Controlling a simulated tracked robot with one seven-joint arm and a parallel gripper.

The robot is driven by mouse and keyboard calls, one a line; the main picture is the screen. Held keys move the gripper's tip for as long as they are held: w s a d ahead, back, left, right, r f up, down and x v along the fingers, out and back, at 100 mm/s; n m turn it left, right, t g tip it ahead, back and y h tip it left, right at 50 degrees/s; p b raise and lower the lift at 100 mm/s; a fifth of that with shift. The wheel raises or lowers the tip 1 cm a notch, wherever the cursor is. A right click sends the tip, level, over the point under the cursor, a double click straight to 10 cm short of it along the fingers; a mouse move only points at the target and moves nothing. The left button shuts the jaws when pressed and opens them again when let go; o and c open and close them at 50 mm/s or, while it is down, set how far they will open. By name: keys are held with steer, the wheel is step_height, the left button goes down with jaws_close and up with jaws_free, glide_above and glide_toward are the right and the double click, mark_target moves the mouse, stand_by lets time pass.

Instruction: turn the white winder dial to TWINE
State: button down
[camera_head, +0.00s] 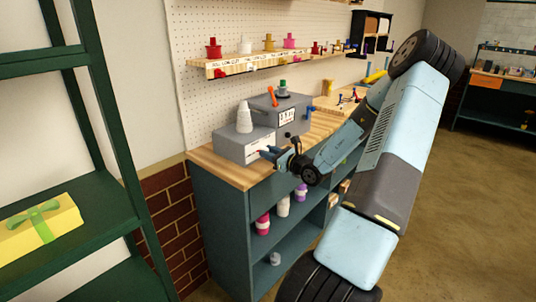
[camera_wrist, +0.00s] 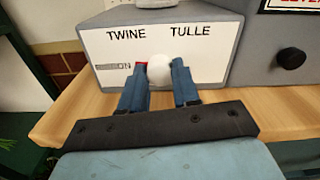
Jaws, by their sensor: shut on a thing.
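The winder is a grey box (camera_head: 235,145) with a white front panel, standing on the wooden bench top. In the wrist view its panel (camera_wrist: 107,50) reads TWINE at upper left and TULLE at upper right, with a partly hidden label ending in "ON" at left. The round white dial (camera_wrist: 160,68) sits low in the middle, and a red mark shows at its left edge, toward the "ON" label. My gripper (camera_wrist: 160,72) is shut on the dial, one blue finger on each side. In the head view my gripper (camera_head: 268,153) is at the panel and hides the dial.
A white cone (camera_head: 245,118) of stacked rings stands on the winder. A taller grey box (camera_head: 290,125) with a black knob (camera_wrist: 291,58) is close on the right. A shelf of spools (camera_head: 250,63) hangs above. Green shelving (camera_head: 100,195) stands at left.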

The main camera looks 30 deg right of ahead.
steer(key=m, duration=1)
steer(key=shift+f, duration=0.1)
steer(key=shift+m, duration=0.3)
steer(key=shift+s, duration=0.1)
steer(key=c, duration=0.8)
jaws_free()
steer(key=v, duration=1.3)
steer(key=shift+s+d, duration=0.1)
steer(key=shift+s, duration=0.2)
